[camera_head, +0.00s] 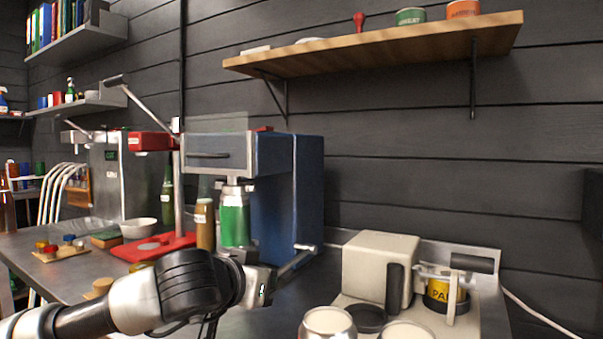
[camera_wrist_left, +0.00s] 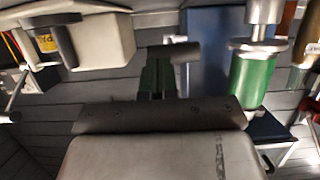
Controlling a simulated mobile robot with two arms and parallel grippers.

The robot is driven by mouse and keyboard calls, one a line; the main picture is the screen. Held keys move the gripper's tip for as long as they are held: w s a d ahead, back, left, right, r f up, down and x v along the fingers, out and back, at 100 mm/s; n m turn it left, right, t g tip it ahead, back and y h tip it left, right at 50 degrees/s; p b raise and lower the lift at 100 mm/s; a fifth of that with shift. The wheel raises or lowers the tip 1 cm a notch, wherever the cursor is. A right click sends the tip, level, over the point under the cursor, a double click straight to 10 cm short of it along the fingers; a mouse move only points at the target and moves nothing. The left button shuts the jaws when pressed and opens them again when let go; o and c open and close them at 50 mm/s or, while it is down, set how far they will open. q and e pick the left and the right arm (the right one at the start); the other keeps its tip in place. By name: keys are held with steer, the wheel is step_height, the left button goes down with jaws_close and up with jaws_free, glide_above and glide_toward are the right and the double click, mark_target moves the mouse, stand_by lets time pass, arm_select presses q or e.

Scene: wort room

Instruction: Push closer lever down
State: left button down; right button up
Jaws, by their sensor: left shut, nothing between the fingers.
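The closer appears to be the blue machine (camera_head: 273,190) with a grey front and a green can (camera_head: 234,217) under its head. A metal lever (camera_head: 298,260) with a short crosswise grip sticks out low at its right front. In the left wrist view, a dark grip (camera_wrist_left: 172,53) lies just beyond the fingertips of my left gripper (camera_wrist_left: 156,80). The gripper is shut and empty, close to this grip; I cannot tell whether they touch. In the head view my left wrist is in front of the machine and hides the fingers. My right gripper is not in view.
A cream machine (camera_head: 378,267) with a yellow can (camera_head: 441,290) stands to the right, with jars (camera_head: 328,322) in front. A red stand (camera_head: 152,246) with a long raised lever, a brown bottle (camera_head: 205,222) and a bowl (camera_head: 138,228) are to the left. A wooden shelf (camera_head: 380,48) hangs above.

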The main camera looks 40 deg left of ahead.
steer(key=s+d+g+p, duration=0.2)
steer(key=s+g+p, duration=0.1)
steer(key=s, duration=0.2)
arm_select(q)
steer(key=r+b+v, duration=0.1)
steer(key=b+v, duration=0.3)
steer(key=v, duration=0.9)
steer(key=shift+w+r, duration=0.25)
steer(key=shift+r, duration=0.05)
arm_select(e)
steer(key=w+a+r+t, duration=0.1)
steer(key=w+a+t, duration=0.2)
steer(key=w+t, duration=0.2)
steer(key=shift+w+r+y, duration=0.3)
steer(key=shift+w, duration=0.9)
